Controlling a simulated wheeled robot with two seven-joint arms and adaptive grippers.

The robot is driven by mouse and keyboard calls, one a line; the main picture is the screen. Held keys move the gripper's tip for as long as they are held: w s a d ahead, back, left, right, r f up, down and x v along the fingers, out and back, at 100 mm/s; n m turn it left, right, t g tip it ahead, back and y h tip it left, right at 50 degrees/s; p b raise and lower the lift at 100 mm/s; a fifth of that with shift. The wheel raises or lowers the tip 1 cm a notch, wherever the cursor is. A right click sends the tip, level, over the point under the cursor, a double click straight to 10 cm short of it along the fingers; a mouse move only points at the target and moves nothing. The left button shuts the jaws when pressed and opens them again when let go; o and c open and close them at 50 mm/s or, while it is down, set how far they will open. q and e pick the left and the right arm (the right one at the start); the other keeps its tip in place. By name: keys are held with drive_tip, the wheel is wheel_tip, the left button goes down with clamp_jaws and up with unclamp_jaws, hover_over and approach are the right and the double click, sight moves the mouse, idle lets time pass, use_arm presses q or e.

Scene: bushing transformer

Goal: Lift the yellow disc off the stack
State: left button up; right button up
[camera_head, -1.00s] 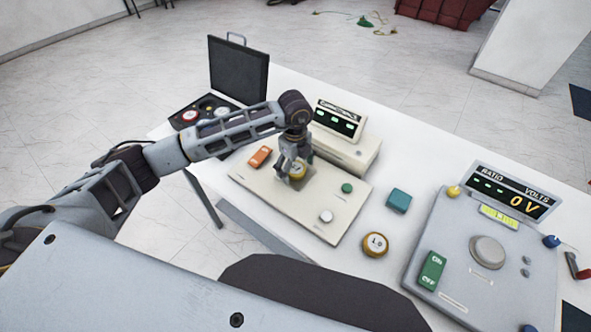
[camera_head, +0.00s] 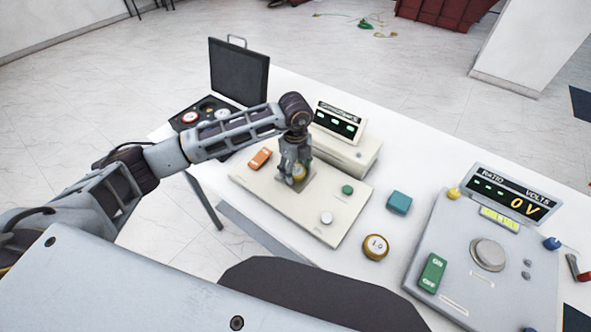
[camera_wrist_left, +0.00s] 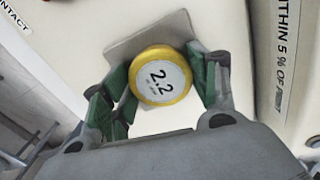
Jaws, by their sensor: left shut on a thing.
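The yellow disc (camera_wrist_left: 161,76) has a white face marked "2.2". In the left wrist view it sits between the green-padded fingers of my left gripper (camera_wrist_left: 163,86), which is shut on it. In the head view the disc (camera_head: 299,172) shows partly behind the fingers of my left gripper (camera_head: 296,174), over a grey square plate (camera_head: 301,187) on the cream panel. Whether the disc touches what is below it, and any stack under it, I cannot tell. My right gripper is not in view.
The cream panel (camera_head: 290,215) carries an orange switch (camera_head: 260,158), a green button (camera_head: 347,189) and a white knob (camera_head: 326,218). A disc marked "1.0" (camera_head: 375,247) and a teal block (camera_head: 398,202) lie on the white table. A grey ratio meter (camera_head: 455,262) stands at right.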

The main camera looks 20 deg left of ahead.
sight(295, 170)
use_arm(q)
wheel_tip(295, 170, up, 9)
drive_tip(key=shift+f+b, duration=0.2)
drive_tip(key=shift+b, duration=0.55)
drive_tip(key=shift+r, duration=0.7)
drive_tip(key=shift+f, duration=0.1)
